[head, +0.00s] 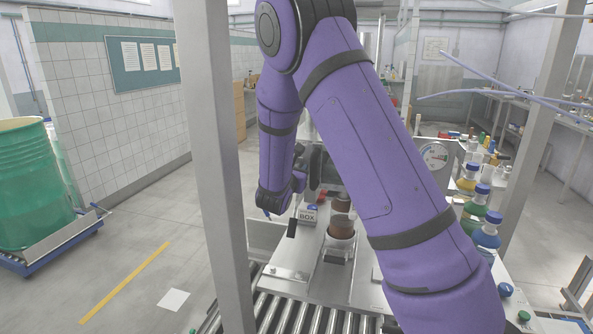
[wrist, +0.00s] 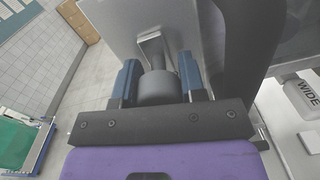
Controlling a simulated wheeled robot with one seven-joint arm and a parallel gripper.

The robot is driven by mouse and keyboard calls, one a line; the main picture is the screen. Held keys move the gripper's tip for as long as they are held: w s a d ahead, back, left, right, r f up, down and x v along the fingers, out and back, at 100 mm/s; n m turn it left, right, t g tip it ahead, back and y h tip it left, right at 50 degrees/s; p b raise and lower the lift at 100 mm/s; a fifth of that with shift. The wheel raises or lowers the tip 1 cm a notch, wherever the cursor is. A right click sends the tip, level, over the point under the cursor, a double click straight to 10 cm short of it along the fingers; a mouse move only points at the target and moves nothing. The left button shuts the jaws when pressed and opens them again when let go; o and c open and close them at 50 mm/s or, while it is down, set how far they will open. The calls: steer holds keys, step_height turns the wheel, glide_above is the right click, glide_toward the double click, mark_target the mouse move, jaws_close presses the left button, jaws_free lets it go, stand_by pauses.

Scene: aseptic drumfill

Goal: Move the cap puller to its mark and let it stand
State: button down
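In the wrist view my gripper (wrist: 158,64) has its two blue fingers on either side of a dark grey round piece with a narrower stem, which I take to be the cap puller (wrist: 158,87). Both fingers appear to touch its sides. A light grey plate lies behind the stem. In the head view my gripper (head: 284,206) is low at the centre, left of a brown jar, largely hidden by my purple arm. The puller cannot be made out clearly there. I cannot pick out its mark in either view.
A metal post (head: 217,150) rises left of my arm. Rollers (head: 300,312) run in front.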

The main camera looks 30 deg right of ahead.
steer(key=shift+r, duration=2.45)
steer(key=c, duration=1)
jaws_free()
steer(key=v, duration=1)
steer(key=shift+s+a, duration=0.25)
steer(key=shift+a, duration=0.1)
steer(key=shift+d, duration=0.1)
